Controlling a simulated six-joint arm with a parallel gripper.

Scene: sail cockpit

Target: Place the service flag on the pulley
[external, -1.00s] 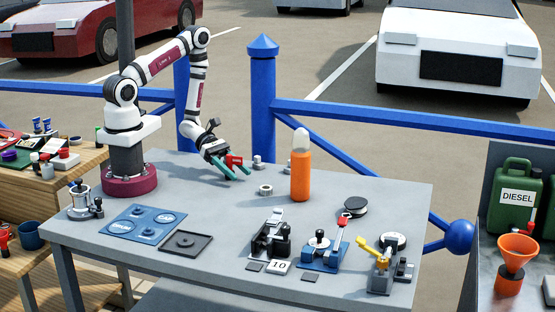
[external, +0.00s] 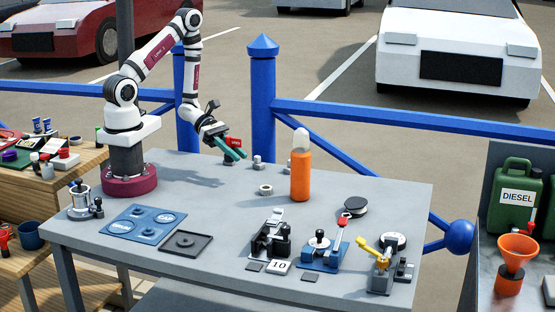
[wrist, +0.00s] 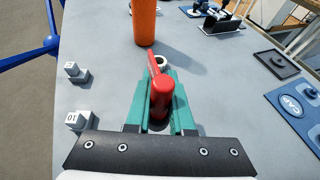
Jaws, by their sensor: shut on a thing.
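My gripper (external: 236,152) has teal fingers and is shut on a red piece, apparently the service flag (external: 232,142), held above the back left of the table. In the wrist view the flag (wrist: 161,98) shows a rounded red post and a thin red strip between the fingers (wrist: 160,84). I cannot tell for sure which part is the pulley.
An orange bottle (external: 301,175) stands upright mid-table, with a pale ring (external: 265,189) beside it. Small grey weights (external: 258,162) sit at the back edge. A black clamp (external: 270,238), a yellow-handled device (external: 380,264), a black tray (external: 185,243) and a blue panel (external: 144,225) line the front.

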